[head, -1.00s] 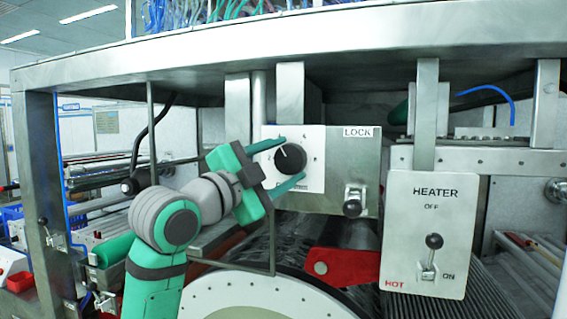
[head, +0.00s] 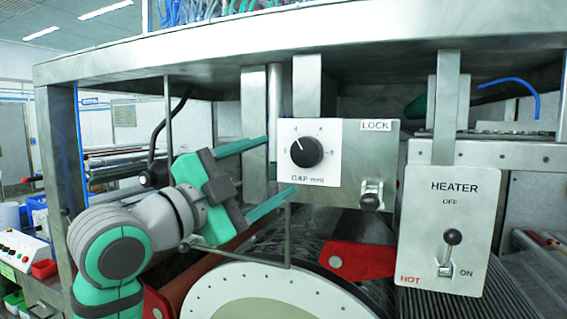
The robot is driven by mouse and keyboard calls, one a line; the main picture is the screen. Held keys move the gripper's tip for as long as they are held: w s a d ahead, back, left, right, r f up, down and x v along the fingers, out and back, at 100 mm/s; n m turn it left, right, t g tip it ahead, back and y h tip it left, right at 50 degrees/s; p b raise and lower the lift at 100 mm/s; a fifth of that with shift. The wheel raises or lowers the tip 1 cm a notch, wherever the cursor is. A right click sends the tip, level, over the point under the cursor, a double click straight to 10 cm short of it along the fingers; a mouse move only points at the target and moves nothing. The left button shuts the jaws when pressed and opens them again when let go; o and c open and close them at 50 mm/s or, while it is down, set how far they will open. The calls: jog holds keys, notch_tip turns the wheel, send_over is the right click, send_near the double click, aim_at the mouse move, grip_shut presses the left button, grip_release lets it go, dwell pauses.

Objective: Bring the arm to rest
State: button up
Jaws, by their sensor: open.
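My gripper (head: 268,167) is in the head view, left of the gap knob (head: 307,151). Its two green fingers are spread wide and point right, with nothing between them. The fingertips are apart from the black knob, which sits on a white plate (head: 329,178) marked GAP mm. My green and grey arm comes up from the lower left and is bent at the elbow.
A LOCK panel with a toggle (head: 371,195) stands right of the knob. The HEATER box (head: 447,228) with its lever (head: 452,238) is further right. A red bracket (head: 362,261) and a round white drum end (head: 274,296) lie below. A steel frame post (head: 64,190) is at left.

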jog(key=shift+v, duration=0.75)
